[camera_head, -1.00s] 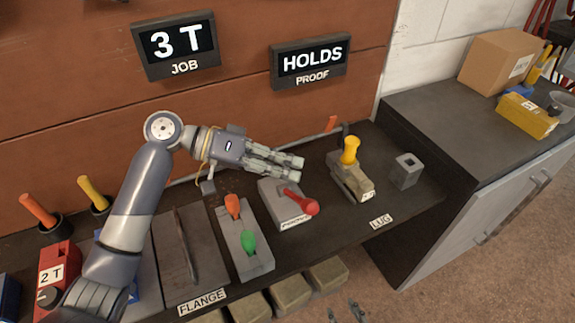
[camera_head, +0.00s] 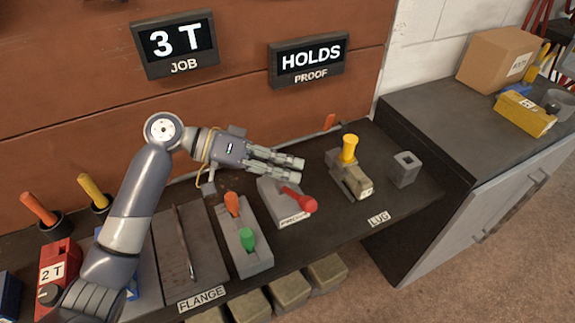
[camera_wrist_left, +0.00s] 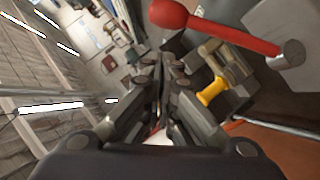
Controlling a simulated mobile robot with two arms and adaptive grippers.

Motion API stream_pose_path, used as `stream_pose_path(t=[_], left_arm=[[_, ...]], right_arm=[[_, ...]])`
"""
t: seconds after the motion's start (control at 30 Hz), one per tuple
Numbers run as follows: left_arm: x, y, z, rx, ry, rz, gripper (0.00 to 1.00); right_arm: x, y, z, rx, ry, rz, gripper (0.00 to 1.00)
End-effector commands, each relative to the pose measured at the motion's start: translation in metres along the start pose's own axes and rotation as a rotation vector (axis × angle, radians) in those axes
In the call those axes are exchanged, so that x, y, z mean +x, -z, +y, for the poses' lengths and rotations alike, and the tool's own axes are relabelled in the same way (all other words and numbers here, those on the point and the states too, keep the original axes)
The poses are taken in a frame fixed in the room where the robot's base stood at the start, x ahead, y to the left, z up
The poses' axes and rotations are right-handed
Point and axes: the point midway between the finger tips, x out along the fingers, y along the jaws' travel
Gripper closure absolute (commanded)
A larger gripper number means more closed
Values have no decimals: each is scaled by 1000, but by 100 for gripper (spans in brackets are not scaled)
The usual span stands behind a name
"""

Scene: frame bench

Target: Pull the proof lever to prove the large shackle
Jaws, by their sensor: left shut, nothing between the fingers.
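The proof lever (camera_head: 296,197) is a red arm with a round red knob on a grey box. It leans toward the front right, and its red arm (camera_wrist_left: 230,34) crosses the top of the left wrist view. My left gripper (camera_head: 302,166) is just behind and above it, apart from it, shut and empty. The tan shackle (camera_head: 352,185) with a yellow-handled pin (camera_head: 348,149) stands behind the LUG label, right of my gripper. The yellow handle (camera_wrist_left: 213,91) also shows in the left wrist view. The proof sign (camera_head: 309,60) reads HOLDS. My right gripper is out of view.
The job sign (camera_head: 177,44) reads 3 T. A grey block with orange and green handles (camera_head: 243,240) is left of the lever. A small grey socket block (camera_head: 404,170) is right of the shackle. Bare bench lies between lever and shackle.

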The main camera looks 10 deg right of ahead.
Motion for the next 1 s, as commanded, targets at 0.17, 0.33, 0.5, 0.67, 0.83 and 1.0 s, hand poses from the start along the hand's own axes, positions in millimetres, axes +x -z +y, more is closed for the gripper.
stream_pose_path(t=[0.17, 0.33, 0.5, 0.67, 0.83, 1.0], left_arm=[[-9, 0, -1, 0, 2, 1, 100], [-39, 0, -1, 1, 6, 1, 100], [-76, 0, 0, 0, 5, 1, 100], [-103, 0, 1, 1, 3, 1, 100], [-118, -1, 1, 1, 2, 1, 100], [-120, -1, 2, 2, 0, 0, 100]], right_arm=[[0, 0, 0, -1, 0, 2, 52], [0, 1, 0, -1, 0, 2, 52], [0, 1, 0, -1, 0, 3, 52], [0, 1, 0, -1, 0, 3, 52], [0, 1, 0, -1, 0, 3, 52], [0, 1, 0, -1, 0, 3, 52]])
